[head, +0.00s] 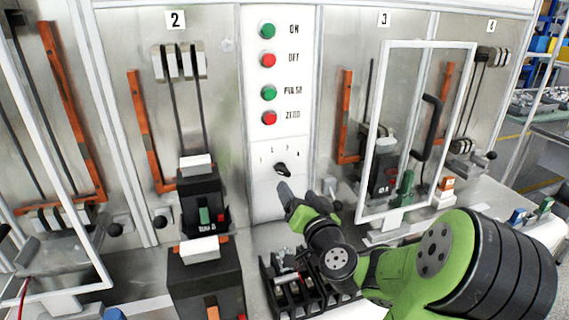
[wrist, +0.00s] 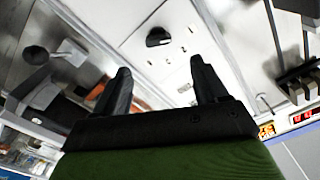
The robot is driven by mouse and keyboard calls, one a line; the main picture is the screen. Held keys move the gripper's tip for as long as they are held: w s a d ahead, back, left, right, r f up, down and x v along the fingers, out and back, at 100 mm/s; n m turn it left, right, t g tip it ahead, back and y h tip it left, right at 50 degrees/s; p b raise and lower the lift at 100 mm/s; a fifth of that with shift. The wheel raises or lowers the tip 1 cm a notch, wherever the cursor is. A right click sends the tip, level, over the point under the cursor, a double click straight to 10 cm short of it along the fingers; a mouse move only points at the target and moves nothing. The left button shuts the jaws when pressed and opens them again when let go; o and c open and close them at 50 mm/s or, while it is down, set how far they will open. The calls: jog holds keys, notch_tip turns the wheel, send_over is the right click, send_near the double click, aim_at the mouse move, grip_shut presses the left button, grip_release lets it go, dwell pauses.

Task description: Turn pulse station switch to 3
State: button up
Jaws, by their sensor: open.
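The pulse station switch is a small black rotary knob (head: 282,169) on the white central panel, below the ON, OFF, PULSE and ZERO buttons. Numbers 1 to 4 are printed in an arc above it. I cannot tell for sure which number it points to. In the wrist view the knob (wrist: 158,37) shows beyond the fingertips, roughly centred between them. My gripper (head: 284,187) is just below the knob in the head view, close to the panel. In the wrist view my gripper (wrist: 160,70) has its two black fingers apart, with nothing between them. The knob appears untouched.
A black breaker unit (head: 203,200) stands left of the panel. A black terminal block (head: 300,290) lies on the bench below my arm. A white-framed clear door (head: 415,130) stands open to the right. Green and red buttons (head: 268,75) sit above the knob.

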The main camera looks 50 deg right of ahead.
aim_at(284, 174)
jog(key=p+x, duration=0.2)
jog(key=x, duration=0.1)
jog(key=p+x, duration=0.2)
jog(key=x, duration=0.1)
jog(key=p+x, duration=0.2)
jog(key=x, duration=0.2)
jog(key=shift+f+p, duration=0.25)
jog(key=shift+p, duration=0.1)
jog(key=c, duration=1.1)
jog(key=shift+o, duration=0.2)
